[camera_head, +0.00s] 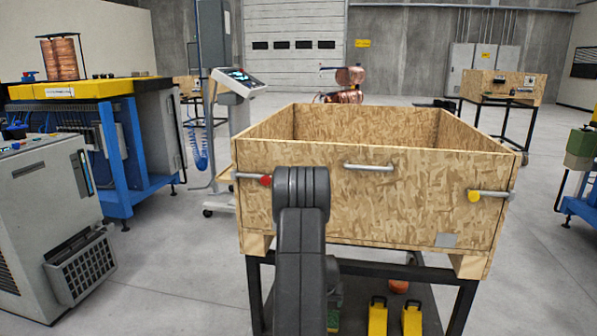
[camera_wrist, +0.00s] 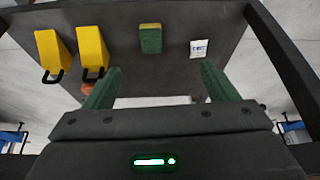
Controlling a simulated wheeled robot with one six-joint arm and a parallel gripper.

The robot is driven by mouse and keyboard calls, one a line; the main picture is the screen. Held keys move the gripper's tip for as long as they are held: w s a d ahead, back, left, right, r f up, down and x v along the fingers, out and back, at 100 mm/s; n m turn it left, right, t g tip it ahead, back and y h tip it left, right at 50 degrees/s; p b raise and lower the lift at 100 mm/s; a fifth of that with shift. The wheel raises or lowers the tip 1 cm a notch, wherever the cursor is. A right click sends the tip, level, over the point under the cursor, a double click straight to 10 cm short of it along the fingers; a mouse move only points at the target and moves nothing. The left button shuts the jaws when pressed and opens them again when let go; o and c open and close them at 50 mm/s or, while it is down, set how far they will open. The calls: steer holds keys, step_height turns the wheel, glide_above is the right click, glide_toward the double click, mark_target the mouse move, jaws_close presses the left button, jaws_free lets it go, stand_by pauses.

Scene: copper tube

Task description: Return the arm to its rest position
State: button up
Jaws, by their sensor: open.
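My gripper (camera_wrist: 157,72) shows in the wrist view with its two green fingers spread wide apart and nothing between them. Beyond the fingers lies the dark lower shelf (camera_wrist: 190,15) of the crate's stand. In the head view my dark grey arm (camera_head: 300,250) rises in front of the wooden crate (camera_head: 410,200), and its top joint overlaps the crate's front wall. The gripper itself is hidden in the head view. No tube is in the gripper.
The shelf holds two yellow wedges (camera_wrist: 92,50), a green and yellow block (camera_wrist: 150,38) and a white card (camera_wrist: 199,48). Handles (camera_head: 370,167) stick out from the crate's front. A blue machine (camera_head: 115,160) and a grey cabinet (camera_head: 40,215) stand left.

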steer(key=s+a+r+p, duration=0.2)
steer(key=r+p, duration=0.4)
steer(key=r, duration=0.3)
steer(key=s+a+r+p, duration=0.2)
steer(key=a+r+p, duration=0.2)
steer(key=r, duration=0.5)
steer(key=p, duration=0.2)
steer(key=shift+n+p, duration=0.35)
steer(key=shift+n, duration=0.05)
